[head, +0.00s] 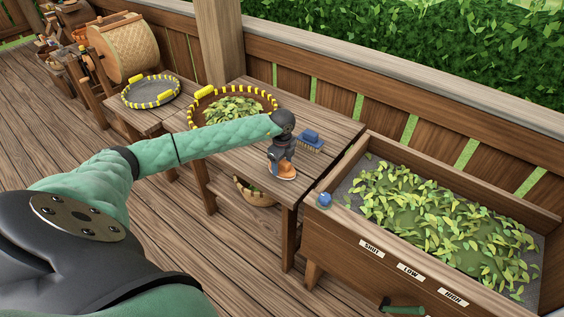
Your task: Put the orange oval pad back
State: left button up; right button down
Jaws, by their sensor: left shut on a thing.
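My left gripper (282,161) points down over the front right part of the wooden table (328,126). It is shut on the orange oval pad (283,171), which has a pale rim and shows just under the fingers. The fingers and wrist hide part of the pad. I cannot tell whether the pad touches the tabletop or hangs slightly above it. My right gripper is not in view.
A blue brush (310,138) lies just behind the gripper. A yellow-trimmed basket of leaves (193,107) is to the left, with an empty round tray (151,103) beyond. A leaf-filled wooden trough (341,256) with a blue knob (324,199) stands at right.

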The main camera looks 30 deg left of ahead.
pick_arm(q)
jog(key=shift+f, duration=0.15)
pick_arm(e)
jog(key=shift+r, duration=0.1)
pick_arm(q)
jog(key=o, duration=1.6)
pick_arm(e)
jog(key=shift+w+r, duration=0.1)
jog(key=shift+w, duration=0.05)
pick_arm(q)
jog(key=shift+r, duration=0.2)
jog(key=r+b, duration=0.1)
jog(key=r, duration=0.1)
jog(key=r+b, duration=0.1)
jog(key=r, duration=0.1)
jog(key=r+b, duration=0.2)
jog(key=shift+s+r, duration=0.15)
jog(key=shift+s, duration=0.1)
jog(key=shift+r, duration=0.55)
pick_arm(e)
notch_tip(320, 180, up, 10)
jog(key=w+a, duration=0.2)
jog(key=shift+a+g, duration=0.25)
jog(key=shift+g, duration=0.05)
